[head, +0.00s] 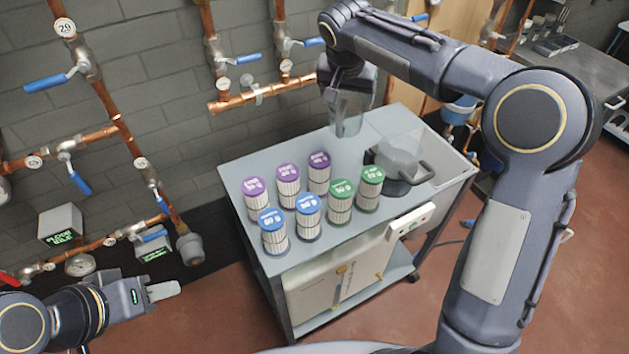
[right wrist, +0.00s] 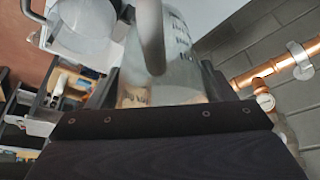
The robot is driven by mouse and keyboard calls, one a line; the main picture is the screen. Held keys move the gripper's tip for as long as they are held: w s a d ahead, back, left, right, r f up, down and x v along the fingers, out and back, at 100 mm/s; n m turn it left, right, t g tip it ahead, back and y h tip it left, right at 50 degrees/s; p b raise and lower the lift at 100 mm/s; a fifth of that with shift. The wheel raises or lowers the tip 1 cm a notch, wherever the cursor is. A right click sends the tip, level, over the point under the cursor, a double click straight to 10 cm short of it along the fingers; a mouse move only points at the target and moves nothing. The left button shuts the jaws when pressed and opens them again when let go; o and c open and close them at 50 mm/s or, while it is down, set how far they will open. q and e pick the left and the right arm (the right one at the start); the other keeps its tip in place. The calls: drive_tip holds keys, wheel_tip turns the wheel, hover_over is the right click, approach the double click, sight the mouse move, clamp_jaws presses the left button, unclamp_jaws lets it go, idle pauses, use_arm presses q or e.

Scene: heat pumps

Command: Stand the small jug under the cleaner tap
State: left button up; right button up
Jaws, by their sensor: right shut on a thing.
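A clear small jug (head: 347,118) hangs upright from my right gripper (head: 347,88), above the back of the grey cart top. The gripper is shut on it. In the right wrist view the jug (right wrist: 182,70) fills the space between the fingers, with its grey handle (right wrist: 151,35) towards the camera. A pale box (head: 335,285) with brass fittings sits below the front of the cart top; I cannot tell whether one is the cleaner tap. My left gripper (head: 165,291) is empty, low at the left, away from the cart; its finger gap cannot be made out.
Several filter cartridges with purple, blue and green lids (head: 308,205) stand on the cart top (head: 240,163). A larger clear vessel (head: 398,153) with a dark base and handle stands at its right. Copper pipes with blue-handled valves (head: 55,80) run along the wall.

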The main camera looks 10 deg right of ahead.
wheel_tip(320, 180, down, 17)
drive_tip(key=shift+s+f, duration=0.1)
idle(0.3)
drive_tip(key=o, duration=1.1)
drive_tip(key=shift+c, duration=0.2)
